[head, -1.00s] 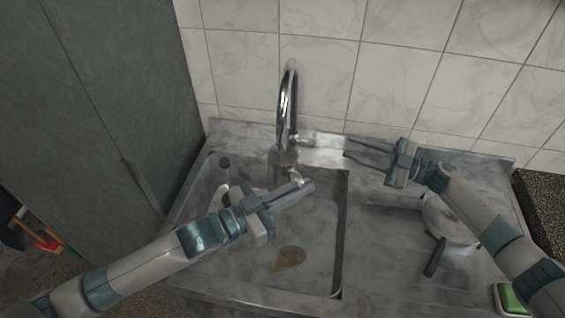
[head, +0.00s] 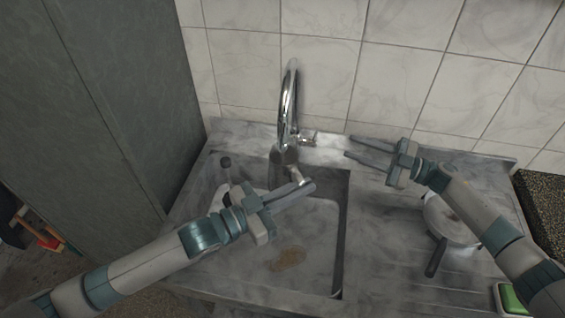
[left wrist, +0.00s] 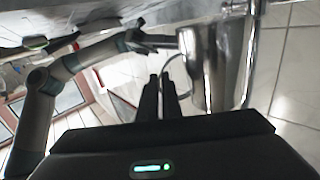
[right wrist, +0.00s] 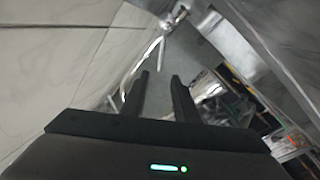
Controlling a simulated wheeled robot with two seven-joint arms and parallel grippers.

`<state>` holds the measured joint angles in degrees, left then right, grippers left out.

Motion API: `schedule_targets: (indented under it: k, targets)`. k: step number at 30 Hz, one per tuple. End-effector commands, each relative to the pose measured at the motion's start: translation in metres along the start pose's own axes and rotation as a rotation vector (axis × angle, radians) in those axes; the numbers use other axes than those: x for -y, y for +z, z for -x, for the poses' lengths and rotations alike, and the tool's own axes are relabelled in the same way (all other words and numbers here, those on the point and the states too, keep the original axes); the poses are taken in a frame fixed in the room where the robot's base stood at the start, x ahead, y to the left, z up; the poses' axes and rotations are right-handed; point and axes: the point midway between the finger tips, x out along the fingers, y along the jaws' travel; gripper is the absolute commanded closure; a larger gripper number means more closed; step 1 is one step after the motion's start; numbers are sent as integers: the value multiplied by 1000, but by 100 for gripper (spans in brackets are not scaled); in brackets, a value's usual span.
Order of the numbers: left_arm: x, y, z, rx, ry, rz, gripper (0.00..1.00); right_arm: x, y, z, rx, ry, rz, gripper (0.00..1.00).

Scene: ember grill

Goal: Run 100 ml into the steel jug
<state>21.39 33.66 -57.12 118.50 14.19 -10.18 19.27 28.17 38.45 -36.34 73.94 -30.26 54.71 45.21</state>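The steel jug (head: 284,156) is upright below the curved tap spout (head: 290,85), above the back of the sink. It fills the middle of the left wrist view (left wrist: 212,65), its thin handle towards my fingers. My left gripper (head: 308,185) is over the sink; its fingers (left wrist: 160,78) are close together at the jug's handle and look shut on it. The tap lever (head: 308,138) is right of the spout. My right gripper (head: 352,147) is open and empty, right of the lever and apart from it. No water stream shows. The jug's inside is hidden.
The sink (head: 338,235) has a brown stain on its floor and a pale item (head: 232,194) partly behind my left gripper. A pan (head: 450,222) sits on the drainboard under my right arm. A green sponge (head: 513,299) lies front right. The tiled wall is close behind.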

Motion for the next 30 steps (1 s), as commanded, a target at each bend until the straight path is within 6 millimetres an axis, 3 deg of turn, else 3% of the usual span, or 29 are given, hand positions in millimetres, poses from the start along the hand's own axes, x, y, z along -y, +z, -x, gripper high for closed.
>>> schedule_targets:
  k: [7, 19, 28, 30]
  targets:
    - [-5, 0, 6, -1, 0, 0, 100, 0, 0, 0, 0, 0, 0, 72]
    - [-42, -2, 55, -1, -1, 1, 100, 0, 0, 0, 0, 0, 0, 72]
    - [-45, -3, 59, -2, -1, -2, 100, 0, 0, 0, 0, 0, 0, 72]
    - [-45, -2, 59, 0, -1, 0, 100, 0, 0, 0, 0, 0, 0, 87]
